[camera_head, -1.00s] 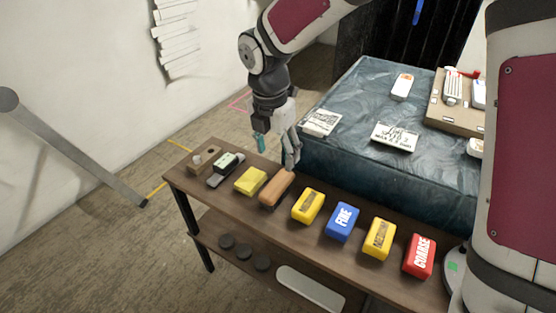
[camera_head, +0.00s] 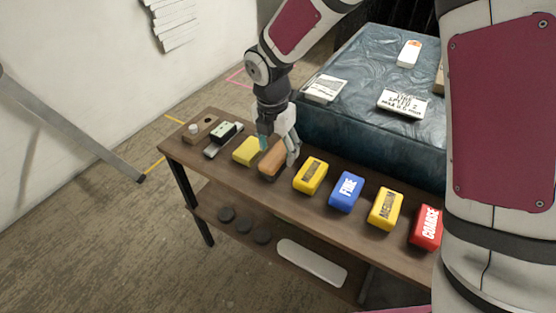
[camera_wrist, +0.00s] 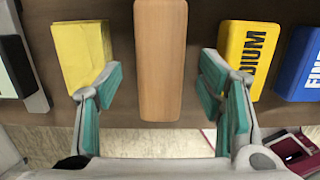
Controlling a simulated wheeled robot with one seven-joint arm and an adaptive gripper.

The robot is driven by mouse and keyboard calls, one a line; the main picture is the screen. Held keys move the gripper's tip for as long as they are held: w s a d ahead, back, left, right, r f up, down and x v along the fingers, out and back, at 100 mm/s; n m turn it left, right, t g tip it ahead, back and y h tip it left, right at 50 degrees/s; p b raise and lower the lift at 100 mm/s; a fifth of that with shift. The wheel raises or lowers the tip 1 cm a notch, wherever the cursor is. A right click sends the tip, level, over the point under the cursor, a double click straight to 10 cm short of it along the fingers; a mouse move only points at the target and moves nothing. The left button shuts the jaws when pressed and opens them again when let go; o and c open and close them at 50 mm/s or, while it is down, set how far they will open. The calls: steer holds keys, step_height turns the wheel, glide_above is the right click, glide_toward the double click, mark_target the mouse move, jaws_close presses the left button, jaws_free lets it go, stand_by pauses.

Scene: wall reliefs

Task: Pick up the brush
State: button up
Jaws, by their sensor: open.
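The brush (camera_head: 270,162) appears as a plain brown wooden block with rounded edges, lying on the wooden bench; no bristles show. In the wrist view the brush (camera_wrist: 160,55) runs lengthwise up the middle. My gripper (camera_head: 279,149) is over the brush in the head view, with its fingers pointing down. In the wrist view my gripper (camera_wrist: 160,82) is open, its teal-padded fingers to the left and right of the brush with gaps on both sides. I cannot tell how high the fingertips are above the bench.
A yellow sponge-like block (camera_head: 247,150) lies just left of the brush. A yellow MEDIUM block (camera_head: 310,176) lies to its right, then a blue FINE block (camera_head: 346,190) and others. A blue-grey covered table (camera_head: 335,130) stands close behind the bench (camera_head: 292,196).

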mark_target(278, 152)
step_height(278, 152, down, 3)
steer(key=shift+w+d+f+b, duration=0.1)
steer(key=shift+w+f+b, duration=0.05)
steer(key=shift+b, duration=0.35)
steer(key=c, duration=1.3)
step_height(278, 152, up, 10)
steer(key=p, duration=0.3)
steer(key=shift+p, duration=0.3)
steer(key=shift+c, duration=0.2)
